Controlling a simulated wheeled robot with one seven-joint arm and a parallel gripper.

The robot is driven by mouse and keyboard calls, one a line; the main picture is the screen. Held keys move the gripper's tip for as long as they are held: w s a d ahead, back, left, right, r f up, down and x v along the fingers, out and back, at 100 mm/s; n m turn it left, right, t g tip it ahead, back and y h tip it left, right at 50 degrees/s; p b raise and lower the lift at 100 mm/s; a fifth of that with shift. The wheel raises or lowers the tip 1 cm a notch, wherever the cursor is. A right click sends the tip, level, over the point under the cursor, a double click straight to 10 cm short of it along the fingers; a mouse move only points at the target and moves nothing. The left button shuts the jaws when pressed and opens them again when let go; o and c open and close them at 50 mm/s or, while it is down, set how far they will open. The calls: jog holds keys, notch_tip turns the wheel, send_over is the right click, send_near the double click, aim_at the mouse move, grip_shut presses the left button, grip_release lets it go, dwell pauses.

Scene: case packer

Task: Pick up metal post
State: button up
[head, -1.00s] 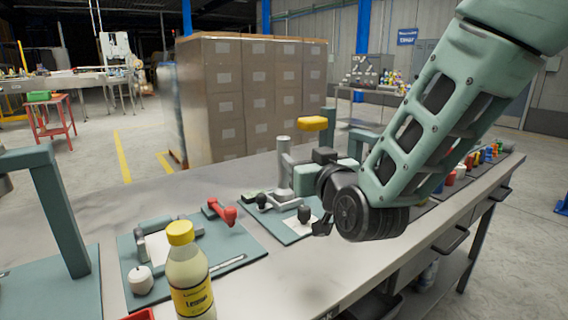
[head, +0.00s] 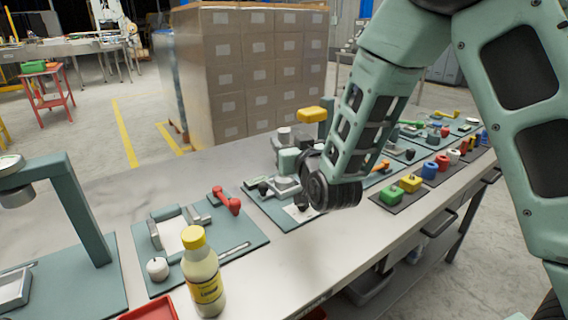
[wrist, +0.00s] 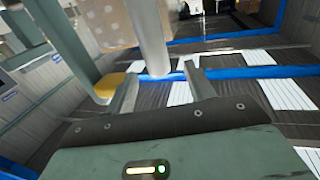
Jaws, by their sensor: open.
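The metal post (head: 284,133) is a pale grey upright cylinder near the far edge of the workbench in the head view; my gripper hides its lower part. In the wrist view the post (wrist: 148,35) shows as a smooth grey cylinder whose end lies between the fingertips, with gaps on both sides. My gripper (wrist: 162,72) is open and empty. In the head view my gripper (head: 284,160) is right at the post, partly hidden by my own wrist. I cannot tell whether a finger touches the post.
A yellow-topped press (head: 311,115) stands close behind the post; its yellow part (wrist: 106,86) is beside the left finger in the wrist view. A red-handled clamp (head: 227,201) and a yellow-capped bottle (head: 204,280) are at left front. Bare bench (head: 290,250) lies in front.

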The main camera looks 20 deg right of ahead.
aim_at(286, 136)
jog(key=shift+w+p, duration=0.55)
jog(key=shift+w, duration=1.85)
grip_shut()
